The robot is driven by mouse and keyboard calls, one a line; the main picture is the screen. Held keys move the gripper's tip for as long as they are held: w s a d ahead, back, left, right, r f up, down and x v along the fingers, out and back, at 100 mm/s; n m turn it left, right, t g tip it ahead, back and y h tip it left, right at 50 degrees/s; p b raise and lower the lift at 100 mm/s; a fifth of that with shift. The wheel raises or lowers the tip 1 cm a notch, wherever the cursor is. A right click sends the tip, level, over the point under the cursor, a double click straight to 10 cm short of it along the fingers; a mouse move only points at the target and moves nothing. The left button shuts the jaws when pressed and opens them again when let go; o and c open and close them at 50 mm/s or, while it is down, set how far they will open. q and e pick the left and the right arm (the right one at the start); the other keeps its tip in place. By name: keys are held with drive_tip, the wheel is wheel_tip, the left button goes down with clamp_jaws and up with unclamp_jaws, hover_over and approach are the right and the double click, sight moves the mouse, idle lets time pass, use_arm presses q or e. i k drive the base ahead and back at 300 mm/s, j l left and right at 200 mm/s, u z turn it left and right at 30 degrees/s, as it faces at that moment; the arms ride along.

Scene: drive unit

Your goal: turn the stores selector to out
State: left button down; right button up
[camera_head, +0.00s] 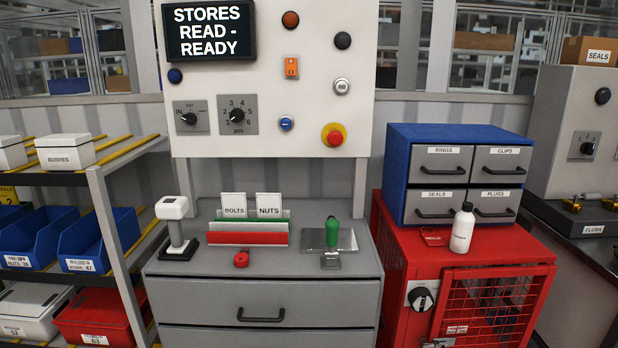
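The stores selector appears to be the dark rotary knob (188,118) on a small grey plate at the left of the white control panel (270,85). "IN" reads at the left of this knob; smaller marks at its top and right are hard to read. Its pointer seems to face left, but it is small. Beside it on the right is a second rotary knob (237,115) with a numbered dial marked "pcs". The display (208,30) above reads "STORES READ - READY". Neither of my grippers is in view.
A grey drawer cabinet (262,290) stands below the panel, with a scanner (174,225), card holder (248,238) and green-handled item (332,234) on top. A red emergency button (334,137) is at the panel's lower right. A red cage cabinet (470,262) stands right, shelving left.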

sight(191, 118)
drive_tip(key=i+j, duration=0.6)
drive_tip(key=j, duration=0.25)
drive_tip(key=u, duration=0.05)
